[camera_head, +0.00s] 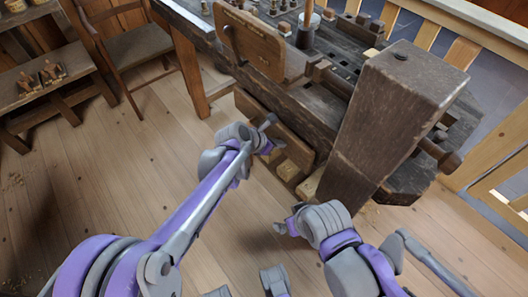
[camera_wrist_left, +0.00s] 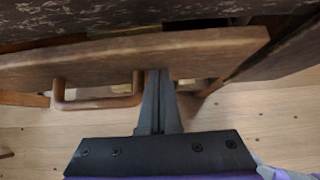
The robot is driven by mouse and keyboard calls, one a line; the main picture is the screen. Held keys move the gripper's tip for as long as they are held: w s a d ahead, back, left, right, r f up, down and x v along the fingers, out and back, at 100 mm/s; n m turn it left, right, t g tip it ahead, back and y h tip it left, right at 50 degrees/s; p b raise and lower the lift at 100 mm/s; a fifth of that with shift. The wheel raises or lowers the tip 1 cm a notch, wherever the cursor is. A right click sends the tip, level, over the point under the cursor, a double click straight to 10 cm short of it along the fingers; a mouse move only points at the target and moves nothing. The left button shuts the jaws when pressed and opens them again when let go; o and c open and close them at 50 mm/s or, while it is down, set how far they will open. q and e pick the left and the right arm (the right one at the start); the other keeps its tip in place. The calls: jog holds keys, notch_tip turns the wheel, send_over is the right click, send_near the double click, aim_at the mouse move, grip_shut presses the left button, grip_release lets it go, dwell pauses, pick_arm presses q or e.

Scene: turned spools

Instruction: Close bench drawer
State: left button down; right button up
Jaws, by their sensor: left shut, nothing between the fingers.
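The wooden drawer front (camera_head: 292,142) sits low on the near side of the dark workbench (camera_head: 305,105). In the left wrist view the drawer front (camera_wrist_left: 190,50) spans the picture, with a bar handle (camera_wrist_left: 97,103) on its face. My left gripper (camera_head: 268,122) is at the drawer front, and its fingers (camera_wrist_left: 160,75) are shut and empty. They are to the right of the handle and meet the lower edge of the front in the picture. Whether they touch it, I cannot tell. My right arm's hand (camera_head: 290,226) is low in front of the bench, its fingers unclear.
A thick wooden post (camera_head: 385,125) stands at the bench's right end. A rounded board (camera_head: 250,42) is on the bench's near side. A chair (camera_head: 140,50) and a low shelf (camera_head: 45,90) are at left. The floor (camera_head: 110,170) at left is clear.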

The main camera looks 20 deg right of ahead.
pick_arm(q)
jog(key=shift+w+d, duration=0.2)
jog(key=shift+d, duration=0.35)
jog(key=shift+w+d, duration=0.2)
jog(key=shift+d, duration=0.35)
jog(key=shift+r, duration=0.1)
pick_arm(e)
jog(key=shift+s+a+r, duration=0.1)
jog(key=shift+a+r, duration=0.05)
pick_arm(q)
jog(key=shift+d, duration=0.15)
